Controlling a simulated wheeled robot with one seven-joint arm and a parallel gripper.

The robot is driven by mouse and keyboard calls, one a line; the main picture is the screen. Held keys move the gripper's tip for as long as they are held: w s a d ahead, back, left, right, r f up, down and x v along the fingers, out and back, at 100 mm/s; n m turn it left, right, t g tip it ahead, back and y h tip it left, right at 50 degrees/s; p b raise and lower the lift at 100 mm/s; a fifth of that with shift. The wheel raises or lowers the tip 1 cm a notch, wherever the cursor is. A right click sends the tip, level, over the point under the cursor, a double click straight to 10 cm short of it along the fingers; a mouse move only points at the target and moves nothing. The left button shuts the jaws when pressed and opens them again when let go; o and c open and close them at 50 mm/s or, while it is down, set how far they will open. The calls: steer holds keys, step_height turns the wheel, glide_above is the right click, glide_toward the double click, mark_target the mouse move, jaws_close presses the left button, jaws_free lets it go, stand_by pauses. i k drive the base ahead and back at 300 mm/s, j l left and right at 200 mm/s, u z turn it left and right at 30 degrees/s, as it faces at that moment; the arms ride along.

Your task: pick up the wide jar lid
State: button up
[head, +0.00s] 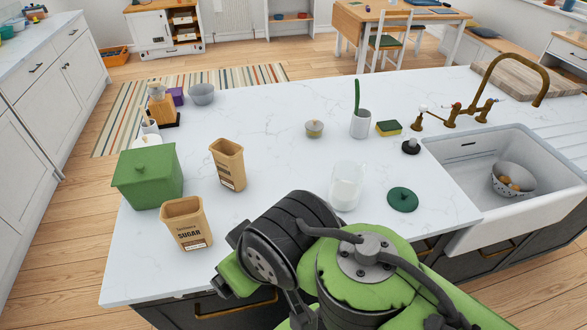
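A dark green round lid with a small knob on top (402,199) lies flat on the white marble counter, left of the sink. It looks like the wide jar lid. A clear glass jar (345,185), open at the top and with something white inside, stands just left of the lid. My green and black arm reaches in from the bottom of the head view, in front of the counter's near edge. The fingers of my gripper do not show, so I cannot see whether it holds anything.
Two tan canisters (229,165) (186,223) and a green bin (148,176) stand on the left. The sink (470,165) is at right.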

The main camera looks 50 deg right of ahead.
mark_target(402, 199)
steer(key=z, duration=1.95)
